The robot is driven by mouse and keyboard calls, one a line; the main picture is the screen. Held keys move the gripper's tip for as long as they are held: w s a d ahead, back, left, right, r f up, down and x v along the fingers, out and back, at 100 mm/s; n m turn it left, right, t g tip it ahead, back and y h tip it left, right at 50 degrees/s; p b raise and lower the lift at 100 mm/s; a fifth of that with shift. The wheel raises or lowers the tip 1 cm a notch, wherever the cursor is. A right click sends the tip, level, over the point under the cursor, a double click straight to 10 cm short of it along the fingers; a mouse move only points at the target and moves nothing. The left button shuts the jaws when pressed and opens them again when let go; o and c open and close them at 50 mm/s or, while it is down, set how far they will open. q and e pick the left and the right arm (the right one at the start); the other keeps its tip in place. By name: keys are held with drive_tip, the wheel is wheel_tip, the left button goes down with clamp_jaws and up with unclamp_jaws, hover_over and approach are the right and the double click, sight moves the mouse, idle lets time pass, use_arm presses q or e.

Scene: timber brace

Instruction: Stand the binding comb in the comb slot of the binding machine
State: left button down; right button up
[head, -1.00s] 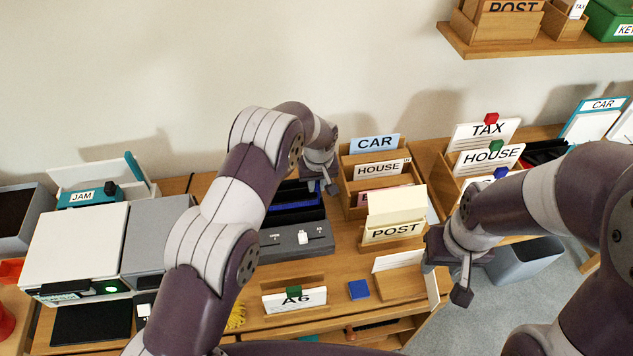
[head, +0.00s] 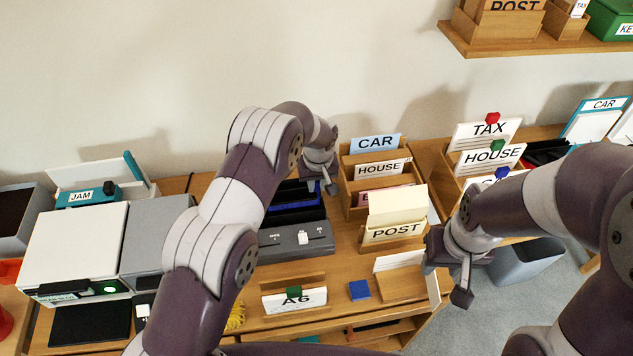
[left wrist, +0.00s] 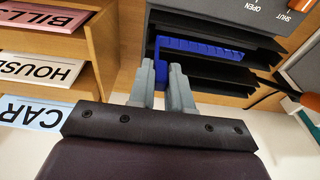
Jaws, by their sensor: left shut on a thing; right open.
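The binding comb (left wrist: 205,48) is a blue toothed strip. It also shows in the head view (head: 296,206), partly hidden behind my left arm. My left gripper (left wrist: 162,72) is shut on the comb's near end, and in the head view it (head: 322,184) is at the back right of the machine. My right gripper (head: 447,272) is open and empty over the desk's right front.
A wooden sorter with CAR, HOUSE and POST cards (head: 384,168) stands close to the machine's right. A white printer (head: 75,245) is at the left. An A6 card holder (head: 295,300) and a blue block (head: 359,290) are in front.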

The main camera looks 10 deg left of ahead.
use_arm(q)
drive_tip(key=shift+f+b, duration=2.05)
drive_tip(key=shift+f, duration=0.8)
drive_tip(key=shift+c, duration=2.4)
unclamp_jaws()
drive_tip(key=shift+r, duration=0.15)
drive_tip(key=shift+r+p, duration=2.4)
drive_tip(key=shift+r, duration=1.6)
drive_tip(key=shift+f, duration=0.1)
